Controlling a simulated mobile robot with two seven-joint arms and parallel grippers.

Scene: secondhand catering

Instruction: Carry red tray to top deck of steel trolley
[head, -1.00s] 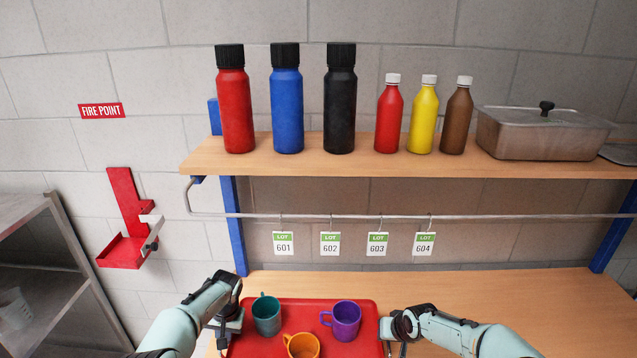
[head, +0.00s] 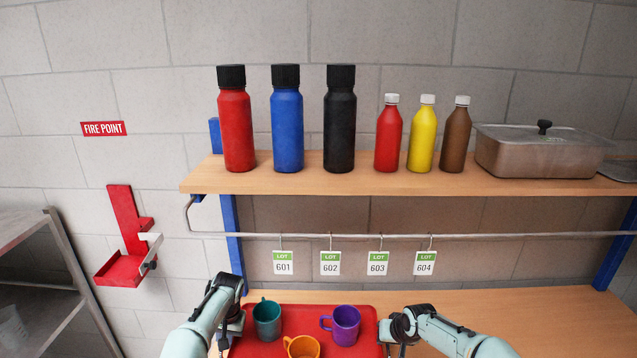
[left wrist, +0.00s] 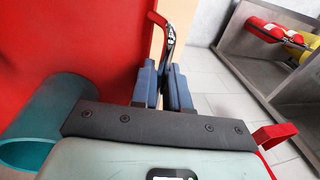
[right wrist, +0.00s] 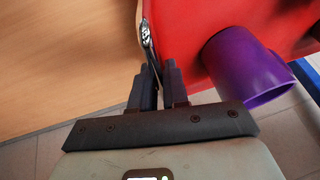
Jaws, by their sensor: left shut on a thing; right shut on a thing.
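My left gripper (head: 236,322) is shut on the tray's left rim, seen close in the left wrist view (left wrist: 165,80). My right gripper (head: 384,330) is shut on its right rim, also in the right wrist view (right wrist: 155,75). The tray's near edge is out of frame. A grey steel rack (head: 62,270), perhaps the trolley, stands at the left.
The wooden bench (head: 520,310) lies behind and right of the tray. Its upper shelf (head: 330,186) holds several bottles and a lidded steel pan (head: 540,155). A red wall bracket (head: 125,240) juts out left. Red and yellow items (left wrist: 275,30) lie on a grey shelf.

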